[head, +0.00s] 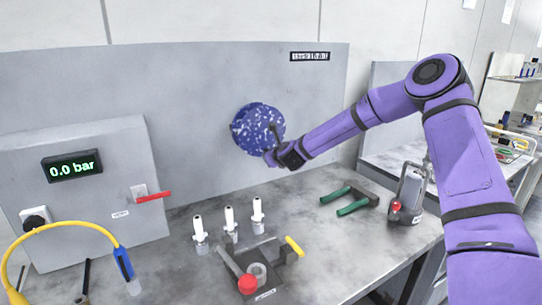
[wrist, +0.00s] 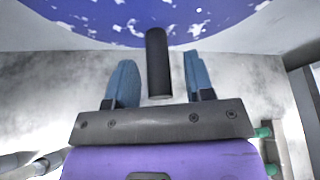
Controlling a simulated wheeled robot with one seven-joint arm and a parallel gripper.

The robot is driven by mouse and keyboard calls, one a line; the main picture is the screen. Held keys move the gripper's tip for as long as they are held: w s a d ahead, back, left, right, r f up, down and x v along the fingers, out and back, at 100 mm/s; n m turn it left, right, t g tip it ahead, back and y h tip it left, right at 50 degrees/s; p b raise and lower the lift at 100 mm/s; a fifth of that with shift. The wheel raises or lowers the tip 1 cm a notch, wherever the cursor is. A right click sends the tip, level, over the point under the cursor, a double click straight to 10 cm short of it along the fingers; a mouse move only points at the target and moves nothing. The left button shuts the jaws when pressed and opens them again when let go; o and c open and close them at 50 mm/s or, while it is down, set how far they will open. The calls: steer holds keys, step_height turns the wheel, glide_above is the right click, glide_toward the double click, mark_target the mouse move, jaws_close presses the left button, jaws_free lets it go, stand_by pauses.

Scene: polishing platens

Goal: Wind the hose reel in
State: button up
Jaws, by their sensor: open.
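The hose reel is a round blue disc with white speckles (head: 257,128), upright on the grey back panel. Its lower part also fills the top of the wrist view (wrist: 150,18). A dark cylindrical handle (wrist: 157,55) sticks out from the disc towards my gripper. My gripper (head: 270,157) is at the disc's lower right edge. In the wrist view its two blue fingers (wrist: 160,78) are apart, one on each side of the handle, with gaps visible. No hose is clearly visible on the reel.
Three white-tipped fittings (head: 229,220) stand on the grey bench below. A clamp with a red knob (head: 247,284), green-handled pliers (head: 350,200) and a grey canister (head: 411,190) are also there. A gauge box (head: 110,230) reads 0.0 bar at left, near a yellow hose (head: 62,224).

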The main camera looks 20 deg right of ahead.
steer(key=v, duration=0.9)
steer(key=shift+s, duration=0.35)
steer(key=shift+r, duration=0.15)
steer(key=s+a+r+n+g, duration=0.1)
steer(key=s+r+n+g, duration=0.3)
steer(key=s+n, duration=0.5)
steer(key=s+a+r+n+g, duration=0.1)
steer(key=s+a+r+n, duration=0.1)
steer(key=s+r+n, duration=0.55)
steer(key=s+d+r+n+g, duration=0.1)
steer(key=s+n, duration=0.3)
steer(key=s, duration=0.6)
steer(key=s+d+r+n+g+h, duration=0.1)
steer(key=s+d+r+n, duration=0.2)
steer(key=s, duration=0.8)
steer(key=s+d+r+n+g, duration=0.1)
steer(key=s+d+n, duration=0.3)
steer(key=s+n, duration=0.3)
steer(key=shift+s+d+r+h, duration=0.2)
steer(key=shift+s+r+h, duration=0.15)
steer(key=shift+s, duration=1.45)
